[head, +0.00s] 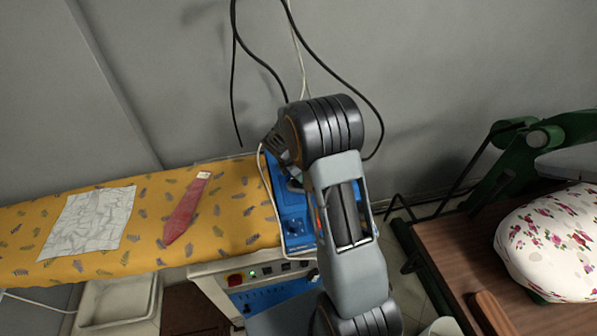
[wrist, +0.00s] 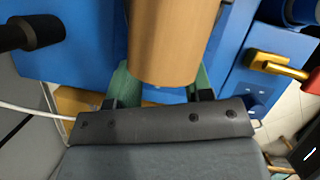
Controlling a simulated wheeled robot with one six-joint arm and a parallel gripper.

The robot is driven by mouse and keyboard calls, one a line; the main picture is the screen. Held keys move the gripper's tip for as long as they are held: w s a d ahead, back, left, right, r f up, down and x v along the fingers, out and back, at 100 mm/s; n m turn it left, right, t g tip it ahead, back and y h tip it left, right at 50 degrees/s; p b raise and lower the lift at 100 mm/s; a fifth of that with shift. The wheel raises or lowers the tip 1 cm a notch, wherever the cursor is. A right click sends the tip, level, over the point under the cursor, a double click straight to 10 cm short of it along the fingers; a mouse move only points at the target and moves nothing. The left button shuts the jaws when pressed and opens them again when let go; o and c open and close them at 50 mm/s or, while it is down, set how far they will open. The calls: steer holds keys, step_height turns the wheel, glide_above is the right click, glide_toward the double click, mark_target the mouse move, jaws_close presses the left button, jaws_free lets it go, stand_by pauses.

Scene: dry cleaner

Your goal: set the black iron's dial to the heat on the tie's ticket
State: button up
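The red tie (head: 185,212) lies on the yellow patterned ironing board in the head view. Its small pale ticket (head: 203,175) is at the upper end, too small to read. My gripper (wrist: 160,90) shows in the wrist view with its green fingers apart, on either side of a brown wooden cylinder (wrist: 175,40). The cylinder hides the fingertips, and I cannot tell whether they touch it. It may be an iron's handle. I cannot make out the black iron or its dial. My arm covers much of the blue unit (head: 293,210) in the head view.
A crumpled white cloth (head: 88,222) lies on the ironing board (head: 35,225). A control panel with a red switch (head: 235,280) is below the blue unit. A floral padded press (head: 555,240) stands right. Dark cables (head: 235,60) hang behind my arm. A brass fitting (wrist: 270,62) is at right in the wrist view.

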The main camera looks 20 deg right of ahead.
steer(key=c, duration=0.7)
steer(key=shift+m, duration=0.3)
steer(key=m+g, duration=0.1)
steer(key=m, duration=0.1)
steer(key=shift+w+m, duration=0.1)
steer(key=shift+m, duration=0.3)
steer(key=shift+m+g, duration=0.9)
steer(key=shift+m, duration=1.2)
steer(key=shift+y, duration=0.3)
steer(key=o, duration=0.9)
steer(key=shift+r, duration=0.1)
